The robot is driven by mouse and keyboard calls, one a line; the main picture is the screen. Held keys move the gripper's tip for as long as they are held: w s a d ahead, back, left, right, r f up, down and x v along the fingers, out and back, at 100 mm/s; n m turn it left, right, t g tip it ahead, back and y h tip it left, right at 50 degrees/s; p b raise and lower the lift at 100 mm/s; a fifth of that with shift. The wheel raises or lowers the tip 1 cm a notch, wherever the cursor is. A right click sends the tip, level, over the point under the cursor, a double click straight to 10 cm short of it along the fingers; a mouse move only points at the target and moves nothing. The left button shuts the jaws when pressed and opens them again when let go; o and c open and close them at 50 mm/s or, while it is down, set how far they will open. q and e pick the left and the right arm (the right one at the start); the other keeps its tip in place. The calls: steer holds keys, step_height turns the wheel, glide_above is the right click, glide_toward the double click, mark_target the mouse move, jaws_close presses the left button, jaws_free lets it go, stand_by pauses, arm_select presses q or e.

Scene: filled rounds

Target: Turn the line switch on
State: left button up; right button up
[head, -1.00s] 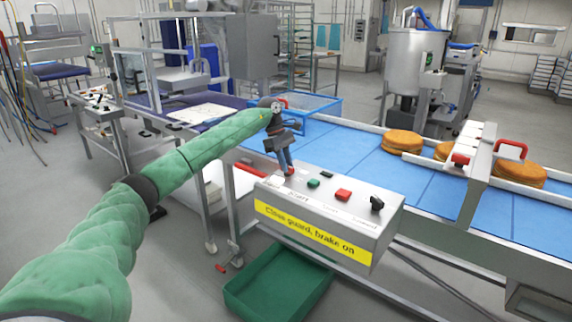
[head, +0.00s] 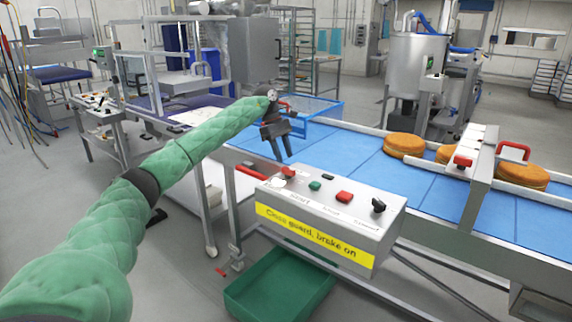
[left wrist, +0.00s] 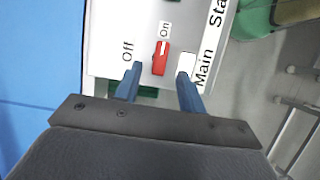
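The red switch knob (head: 289,172) is at the left end of the control box (head: 325,222). In the left wrist view the red knob (left wrist: 160,60) sits between the printed words Off and Main, and its long axis runs toward the On label (left wrist: 164,30). My left gripper (head: 281,157) is above and slightly behind the knob, apart from it. In the left wrist view my left gripper (left wrist: 159,86) has its two blue fingers spread, with nothing between them. My right gripper is not in view.
The box also carries a green button (head: 315,185), a red button (head: 344,196) and a black knob (head: 378,205). A blue conveyor (head: 345,150) with orange rounds (head: 403,145) runs behind it. A green crate (head: 275,285) stands below.

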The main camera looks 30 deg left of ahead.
arm_select(q)
steer(key=v, duration=0.3)
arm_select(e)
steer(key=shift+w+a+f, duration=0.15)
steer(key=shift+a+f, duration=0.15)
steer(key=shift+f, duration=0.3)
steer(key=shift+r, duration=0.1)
